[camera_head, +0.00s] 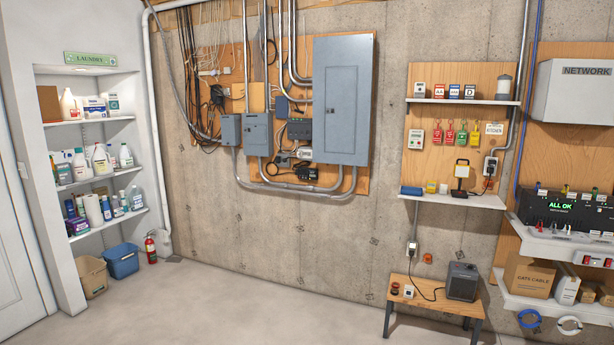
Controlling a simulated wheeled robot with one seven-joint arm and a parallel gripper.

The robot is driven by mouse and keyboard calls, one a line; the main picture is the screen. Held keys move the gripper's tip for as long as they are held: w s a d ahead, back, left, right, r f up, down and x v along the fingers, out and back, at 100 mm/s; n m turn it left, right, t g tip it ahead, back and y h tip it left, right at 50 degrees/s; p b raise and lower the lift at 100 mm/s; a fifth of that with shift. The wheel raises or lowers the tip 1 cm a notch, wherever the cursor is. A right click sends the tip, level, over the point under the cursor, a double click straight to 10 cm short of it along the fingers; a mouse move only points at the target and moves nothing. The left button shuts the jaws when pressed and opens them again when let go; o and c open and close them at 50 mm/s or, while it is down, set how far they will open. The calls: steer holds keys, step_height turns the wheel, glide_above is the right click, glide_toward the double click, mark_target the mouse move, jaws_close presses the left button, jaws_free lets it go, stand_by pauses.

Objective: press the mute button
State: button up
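No button can be read as the mute button at this size. A red round button (395,288) and a small white box (408,292) sit on the low wooden bench (430,284). A black panel reading "ALL OK" (566,207) stands on the white shelf at the right, with small coloured parts on and before it. Red switches (586,260) are on that shelf's front edge. My gripper is not in view.
The concrete floor (250,310) is clear in the middle. The bench stands against the wall with a dark heater-like box (462,281) and a cable. A fire extinguisher (150,250) and bins (122,261) are at the left. A cardboard box (530,276) sits on the lower right shelf.

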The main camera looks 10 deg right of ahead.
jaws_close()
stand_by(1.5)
